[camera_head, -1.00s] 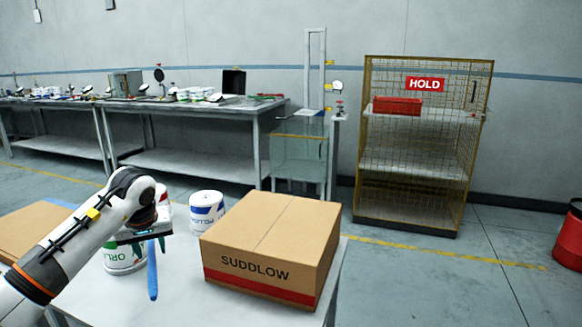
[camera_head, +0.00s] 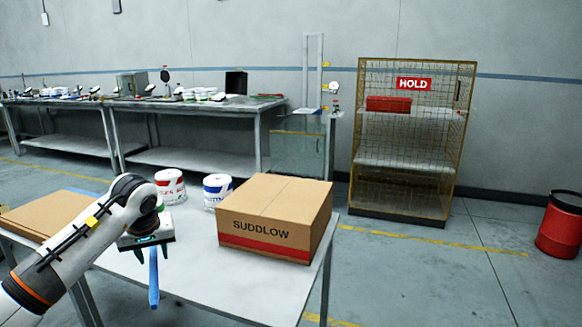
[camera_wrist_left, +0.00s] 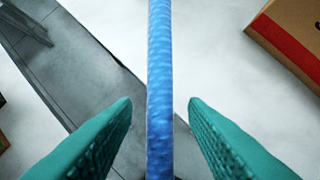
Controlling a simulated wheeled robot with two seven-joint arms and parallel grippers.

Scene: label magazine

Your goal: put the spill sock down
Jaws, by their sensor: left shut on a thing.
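The spill sock is a long blue tube (camera_head: 154,279), hanging straight down from my left gripper (camera_head: 152,248) in the head view. My left gripper is shut on its upper part. In the left wrist view the sock (camera_wrist_left: 160,60) runs up the middle between the two green ribbed fingers. In the head view the sock appears in front of the grey-white table's near edge; its height relative to the tabletop is hard to tell. My right gripper is not in view.
The table (camera_head: 190,275) carries a SUDDLOW carton (camera_head: 270,225), a red-labelled tub (camera_head: 170,190) and a blue-labelled tub (camera_head: 217,190). A flat brown carton (camera_head: 45,215) lies at left. Bare tabletop shows between gripper and carton. A HOLD cage (camera_head: 410,150) and red drum (camera_head: 560,230) stand beyond.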

